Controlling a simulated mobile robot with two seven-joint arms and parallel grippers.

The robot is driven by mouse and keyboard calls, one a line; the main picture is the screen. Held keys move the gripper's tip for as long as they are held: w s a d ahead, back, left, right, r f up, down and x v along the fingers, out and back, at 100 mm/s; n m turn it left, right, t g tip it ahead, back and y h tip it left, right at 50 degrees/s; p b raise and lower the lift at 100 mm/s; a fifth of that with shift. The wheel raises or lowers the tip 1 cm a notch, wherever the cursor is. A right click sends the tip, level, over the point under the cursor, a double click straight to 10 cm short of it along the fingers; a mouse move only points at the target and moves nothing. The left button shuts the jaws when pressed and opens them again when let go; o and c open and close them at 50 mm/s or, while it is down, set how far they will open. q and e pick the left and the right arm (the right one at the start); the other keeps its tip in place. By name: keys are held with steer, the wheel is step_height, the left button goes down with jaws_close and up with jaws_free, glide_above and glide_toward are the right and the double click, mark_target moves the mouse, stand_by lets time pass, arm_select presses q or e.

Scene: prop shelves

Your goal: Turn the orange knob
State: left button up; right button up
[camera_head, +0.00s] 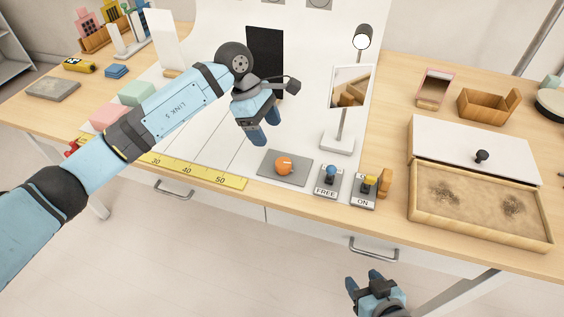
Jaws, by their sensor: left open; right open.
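The orange knob (284,166) is round and sits on a flat grey plate (299,178) near the front edge of the table. My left gripper (262,138) is above and behind the knob, a little to its left, with its fingers pointing down. It is open, empty and apart from the knob. My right gripper (366,279) is low in front of the table, below its front edge. It is open and empty.
A yellow ruler (196,172) lies left. A sand tray (480,250) is at right.

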mark_target(282, 162)
arm_select(q)
steer(key=x, duration=1.1)
steer(key=shift+d, duration=0.15)
steer(key=c, duration=0.9)
steer(key=shift+c, duration=0.2)
